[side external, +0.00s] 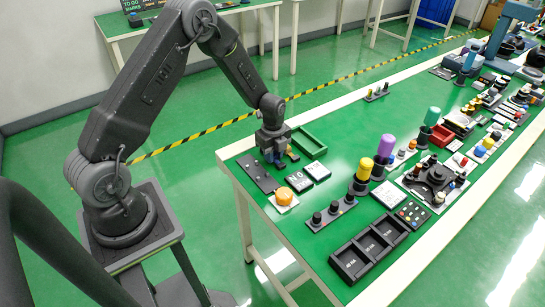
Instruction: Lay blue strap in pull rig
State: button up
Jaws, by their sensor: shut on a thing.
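My gripper (275,159) points down low over the far left end of the green bench. A small orange-brown piece shows just right of the jaws. I cannot make out for certain which fixture is the pull rig.
A green open tray (309,143) lies right of my gripper. An orange knob (284,196), yellow cylinder (364,168) and black compartment tray (369,248) are nearer. The bench's far middle is mostly bare.

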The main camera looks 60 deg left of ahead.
jog(key=shift+c, duration=0.6)
jog(key=shift+r, duration=0.1)
jog(key=shift+r, duration=0.5)
notch_tip(320, 180, up, 3)
jog(key=shift+f, duration=0.2)
jog(key=s+a+r, duration=0.7)
jog(key=a, duration=0.1)
jog(key=d+f, duration=0.1)
jog(key=d, duration=0.9)
jog(key=shift+s+d+f, duration=0.15)
jog(key=shift+d+f, duration=0.15)
jog(key=shift+f, duration=0.05)
jog(key=shift+f, duration=0.15)
jog(key=shift+f, duration=2.75)
